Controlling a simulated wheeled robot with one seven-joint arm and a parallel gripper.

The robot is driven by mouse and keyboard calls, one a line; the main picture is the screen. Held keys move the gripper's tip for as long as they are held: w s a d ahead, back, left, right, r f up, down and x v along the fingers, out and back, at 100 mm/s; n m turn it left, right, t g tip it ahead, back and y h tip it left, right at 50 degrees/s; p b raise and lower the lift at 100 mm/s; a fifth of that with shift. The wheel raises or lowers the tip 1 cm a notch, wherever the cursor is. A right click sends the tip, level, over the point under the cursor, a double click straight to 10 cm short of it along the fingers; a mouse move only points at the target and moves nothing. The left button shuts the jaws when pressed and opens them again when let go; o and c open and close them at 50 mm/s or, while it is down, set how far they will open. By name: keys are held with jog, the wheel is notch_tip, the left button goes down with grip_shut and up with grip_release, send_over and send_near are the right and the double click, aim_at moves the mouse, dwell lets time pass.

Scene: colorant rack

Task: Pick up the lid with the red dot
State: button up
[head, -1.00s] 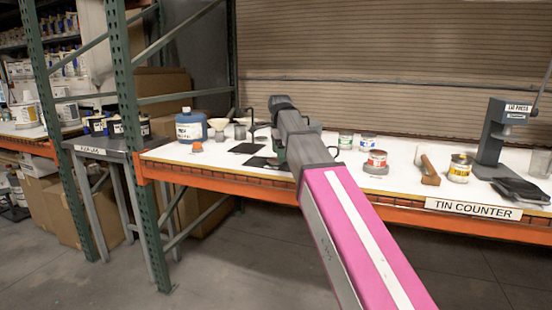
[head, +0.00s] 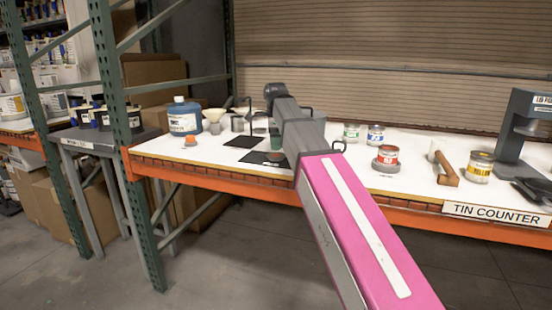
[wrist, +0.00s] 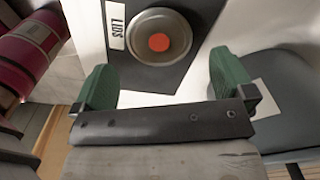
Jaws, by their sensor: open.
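The lid with the red dot (wrist: 159,42) shows in the wrist view as a round grey metal disc with a red centre. It lies on a dark mat (wrist: 190,72) beside a white label reading LIDS. My gripper (wrist: 163,66) is open, with its two green fingers apart at either side below the lid in the picture, and nothing between them. In the head view a green part of my gripper (head: 275,138) hangs over the counter (head: 340,178) near the dark mats. My arm hides part of that area, and I cannot make out the red dot there.
A blue jug (head: 184,118) and an orange-topped item (head: 190,141) stand to the left. The counter's front left is clear.

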aim_at(275, 156)
jog(key=shift+s+f, duration=0.1)
jog(key=shift+f, duration=2.5)
jog(key=c, duration=0.8)
